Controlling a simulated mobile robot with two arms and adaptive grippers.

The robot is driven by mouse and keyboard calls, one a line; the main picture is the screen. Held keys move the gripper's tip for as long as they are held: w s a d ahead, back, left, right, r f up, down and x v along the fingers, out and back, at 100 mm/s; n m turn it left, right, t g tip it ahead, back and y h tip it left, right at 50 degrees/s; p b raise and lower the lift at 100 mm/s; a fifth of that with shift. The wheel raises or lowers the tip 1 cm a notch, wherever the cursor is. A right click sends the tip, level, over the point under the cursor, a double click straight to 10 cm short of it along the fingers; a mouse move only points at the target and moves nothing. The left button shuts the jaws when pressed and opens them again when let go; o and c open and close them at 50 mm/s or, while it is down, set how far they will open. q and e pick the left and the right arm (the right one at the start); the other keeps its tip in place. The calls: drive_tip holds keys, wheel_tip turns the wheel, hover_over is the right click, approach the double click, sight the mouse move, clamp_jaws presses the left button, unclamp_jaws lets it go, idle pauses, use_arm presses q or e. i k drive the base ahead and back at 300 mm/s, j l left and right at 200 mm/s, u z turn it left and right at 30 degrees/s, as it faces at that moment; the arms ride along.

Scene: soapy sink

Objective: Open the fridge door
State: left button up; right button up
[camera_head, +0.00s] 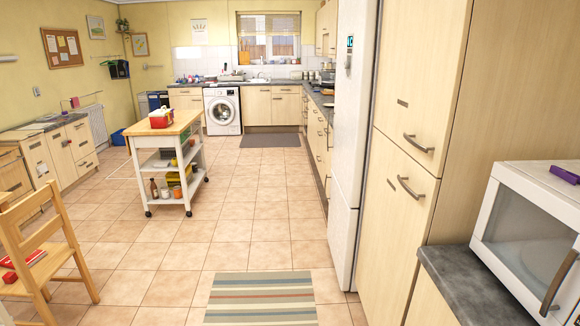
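The fridge (352,120) is a tall white unit on the right of the head view, seen at a steep slant. A small lit display (349,42) sits near the top of its front. A seam below the middle divides its upper and lower doors, and both look shut. Neither of my grippers is in view.
Tall wooden cupboards (408,130) stand just nearer than the fridge, then a counter (470,283) with a white microwave (535,235). A white trolley (172,160) and a wooden chair (45,250) stand left. A striped rug (260,297) lies on open tiled floor.

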sight(358, 19)
drive_tip(key=i+j+u, duration=0.1)
drive_tip(key=i+j, duration=0.15)
drive_tip(key=i, duration=0.95)
drive_tip(key=i+j+u, duration=0.15)
drive_tip(key=i, duration=1.1)
